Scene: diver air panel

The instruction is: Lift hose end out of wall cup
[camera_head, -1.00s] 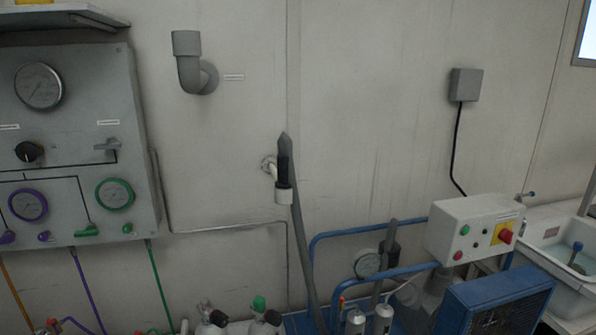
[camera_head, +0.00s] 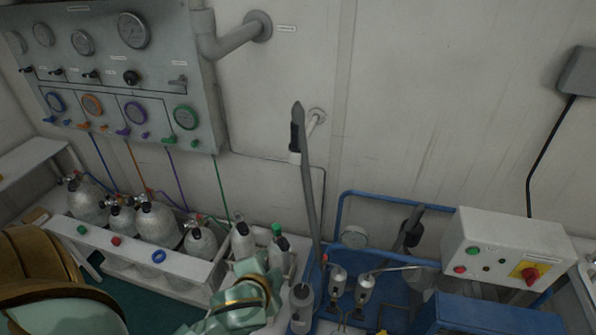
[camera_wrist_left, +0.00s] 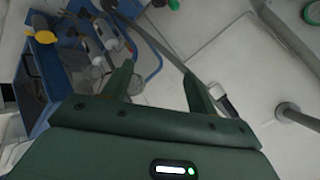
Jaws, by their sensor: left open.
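The grey hose (camera_head: 309,190) rises along the wall, and its end with a black grip (camera_head: 296,137) sits at a small white wall cup (camera_head: 295,158) on a bracket. The hose's pointed grey top stands above the cup. My left gripper (camera_head: 257,275) is low in the head view, below and left of the cup; its fingers are hard to make out there. In the left wrist view my left gripper (camera_wrist_left: 160,85) is open, with nothing between its green fingers. The hose (camera_wrist_left: 160,45) passes beyond the fingers, and the white cup (camera_wrist_left: 222,103) shows beside the right finger.
A gauge panel (camera_head: 108,20) and a grey pipe elbow (camera_head: 235,38) are on the wall at left. Cylinders (camera_head: 155,225) stand in a white rack below. A blue frame (camera_head: 341,210) and a control box (camera_head: 505,245) stand at right. The wall around the cup is mostly clear.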

